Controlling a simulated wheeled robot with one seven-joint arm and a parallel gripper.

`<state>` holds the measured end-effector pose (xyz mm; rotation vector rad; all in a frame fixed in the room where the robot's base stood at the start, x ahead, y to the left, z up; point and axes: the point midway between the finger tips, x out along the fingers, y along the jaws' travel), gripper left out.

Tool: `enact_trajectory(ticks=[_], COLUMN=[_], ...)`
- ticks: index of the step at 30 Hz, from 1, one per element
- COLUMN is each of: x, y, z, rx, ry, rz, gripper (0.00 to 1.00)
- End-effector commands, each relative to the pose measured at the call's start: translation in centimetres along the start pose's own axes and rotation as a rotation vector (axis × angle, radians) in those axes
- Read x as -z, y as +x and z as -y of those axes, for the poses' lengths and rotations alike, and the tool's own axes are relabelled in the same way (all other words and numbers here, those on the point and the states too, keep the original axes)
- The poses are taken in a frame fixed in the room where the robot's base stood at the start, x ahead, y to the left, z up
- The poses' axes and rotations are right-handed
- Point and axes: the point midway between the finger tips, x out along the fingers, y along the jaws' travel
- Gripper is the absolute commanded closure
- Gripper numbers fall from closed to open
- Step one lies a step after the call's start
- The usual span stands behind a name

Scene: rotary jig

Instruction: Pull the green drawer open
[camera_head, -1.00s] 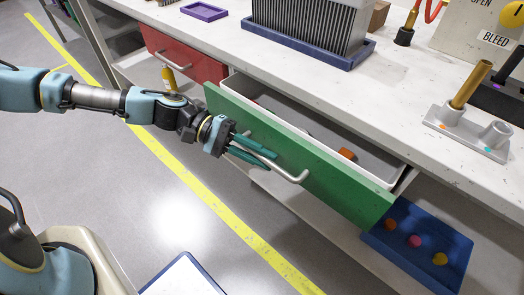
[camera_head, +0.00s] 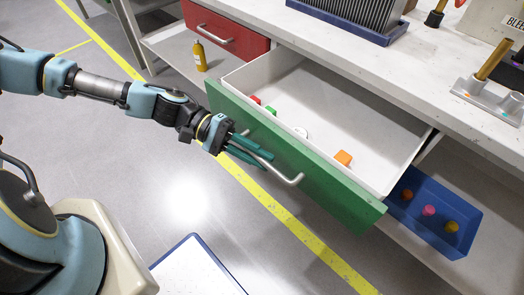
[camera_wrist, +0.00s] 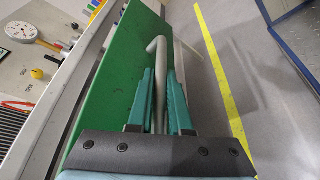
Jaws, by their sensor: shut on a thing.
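The green drawer (camera_head: 330,195) stands well out from the workbench, and its white inside shows. Small red, green and orange pieces and a white ring lie in it. Its metal bar handle (camera_head: 285,178) runs along the front. My gripper (camera_head: 245,150) is shut on the handle near its left end. In the wrist view, the teal fingers (camera_wrist: 161,100) lie on either side of the handle (camera_wrist: 157,48), with the green drawer front (camera_wrist: 118,75) to the left.
A shut red drawer (camera_head: 225,28) is at the left, with a yellow bottle (camera_head: 200,55) below it. A blue bin (camera_head: 437,245) with several coloured pieces sits on the lower shelf. A white panel with a blue edge (camera_head: 195,270) is at the front.

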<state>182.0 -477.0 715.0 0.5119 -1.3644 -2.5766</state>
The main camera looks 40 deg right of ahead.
Motion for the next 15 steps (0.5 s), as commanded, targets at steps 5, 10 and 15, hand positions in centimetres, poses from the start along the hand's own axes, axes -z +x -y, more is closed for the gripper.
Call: enact_trajectory(ticks=[5,10,15], x=[0.04,0.04,0.03], y=[-0.06,-0.05,-0.03], z=[-0.05,-0.05,-0.03], rx=[0.0,0.0,0.0], ry=[0.001,0.0,0.0], rz=[-0.002,-0.001,-0.001], gripper=[1.0,0.74,0.7])
